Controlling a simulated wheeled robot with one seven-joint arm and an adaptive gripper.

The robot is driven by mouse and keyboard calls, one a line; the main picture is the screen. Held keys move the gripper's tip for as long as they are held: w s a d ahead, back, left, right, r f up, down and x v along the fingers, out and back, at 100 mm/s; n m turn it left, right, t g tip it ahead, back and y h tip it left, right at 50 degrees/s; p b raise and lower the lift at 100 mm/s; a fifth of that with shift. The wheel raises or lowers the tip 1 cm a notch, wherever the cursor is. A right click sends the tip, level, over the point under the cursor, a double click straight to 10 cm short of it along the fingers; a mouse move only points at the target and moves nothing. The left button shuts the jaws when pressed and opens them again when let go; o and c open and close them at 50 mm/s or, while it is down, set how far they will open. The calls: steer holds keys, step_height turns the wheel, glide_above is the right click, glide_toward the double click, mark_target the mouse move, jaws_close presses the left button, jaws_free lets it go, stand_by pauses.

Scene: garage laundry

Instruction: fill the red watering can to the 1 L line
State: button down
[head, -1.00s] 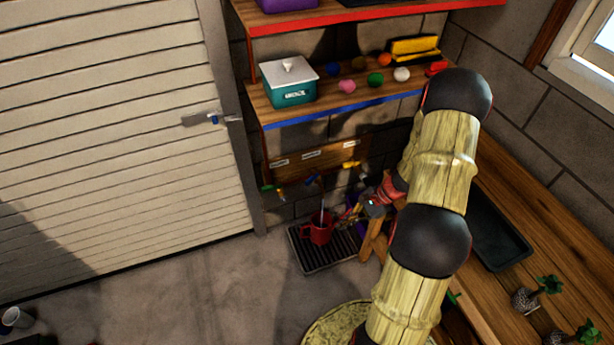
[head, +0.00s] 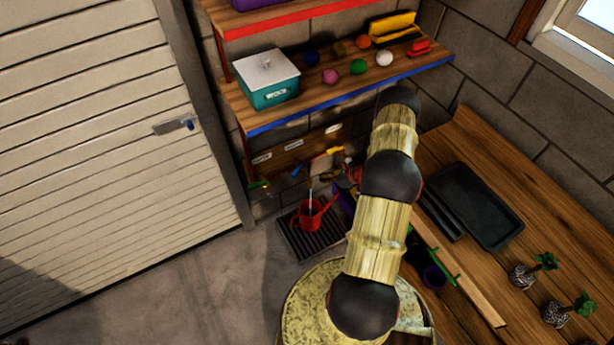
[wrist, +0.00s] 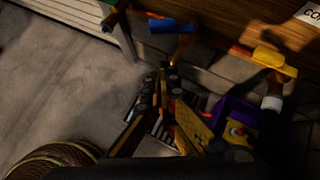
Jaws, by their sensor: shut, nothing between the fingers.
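The red watering can (head: 306,217) stands upright on the dark slatted drain grate (head: 291,238) below the wall taps. A thin pale vertical streak (head: 311,195), which looks like running water, drops into its top. The level inside and the 1 L line cannot be made out. Above the can are a blue tap handle (head: 297,170), a yellow one (head: 334,151) and a green one at the left (head: 259,186). In the wrist view my gripper (wrist: 168,82) is shut and empty, just below the blue handle (wrist: 172,26); its fingers hide most of the can.
A wooden workbench (head: 480,160) with a black tray (head: 475,205) and small plants lies to the right. Shelves with a teal box (head: 268,82) and coloured balls hang above the taps. A purple object (wrist: 235,112) is right of my gripper. The floor at left is clear.

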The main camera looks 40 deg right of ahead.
mark_target(298, 170)
steer(key=w+r+b+x, duration=0.2)
steer(key=x, duration=1)
steer(key=shift+w+a+f, duration=0.2)
steer(key=shift+a, duration=0.1)
steer(key=shift+w, duration=0.1)
